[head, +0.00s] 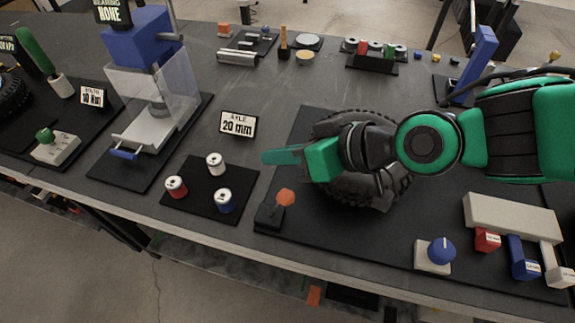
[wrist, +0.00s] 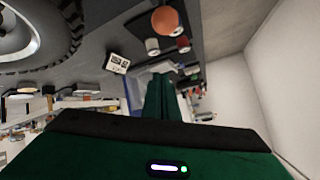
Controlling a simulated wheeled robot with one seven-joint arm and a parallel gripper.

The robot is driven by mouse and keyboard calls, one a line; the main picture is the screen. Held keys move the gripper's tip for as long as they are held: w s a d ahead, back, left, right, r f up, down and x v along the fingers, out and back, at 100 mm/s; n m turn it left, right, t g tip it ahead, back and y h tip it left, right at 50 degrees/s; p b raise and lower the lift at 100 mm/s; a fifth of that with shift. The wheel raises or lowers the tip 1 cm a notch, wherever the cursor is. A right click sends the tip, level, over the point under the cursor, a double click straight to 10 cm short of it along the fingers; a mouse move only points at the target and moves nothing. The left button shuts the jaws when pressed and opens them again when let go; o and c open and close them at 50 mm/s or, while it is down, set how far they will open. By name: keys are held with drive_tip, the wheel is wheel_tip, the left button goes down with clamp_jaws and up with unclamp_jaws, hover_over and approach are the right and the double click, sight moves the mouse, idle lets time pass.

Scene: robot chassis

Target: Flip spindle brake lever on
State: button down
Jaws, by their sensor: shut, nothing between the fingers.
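A lever with an orange octagonal head (head: 285,197) stands on a small black block at the front left corner of the wheel's black base plate; it looks like the spindle brake lever. Its orange head (wrist: 166,20) also shows at the top of the wrist view. My gripper (head: 268,157) points left, above and behind the lever head and apart from it. The fingers (wrist: 164,80) lie together, shut and empty. A black tyred wheel (head: 375,190) stands behind my wrist, partly hidden by my arm.
Red, white and blue spools (head: 215,163) stand on a black mat left of the lever. An axle sign (head: 238,124) stands behind them. A blue knob (head: 440,250) and colour blocks (head: 487,240) are at right. The table's front edge is close to the lever.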

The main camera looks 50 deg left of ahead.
drive_tip(key=v, duration=0.9)
drive_tip(key=shift+w+d, duration=0.15)
drive_tip(key=shift+d, duration=0.25)
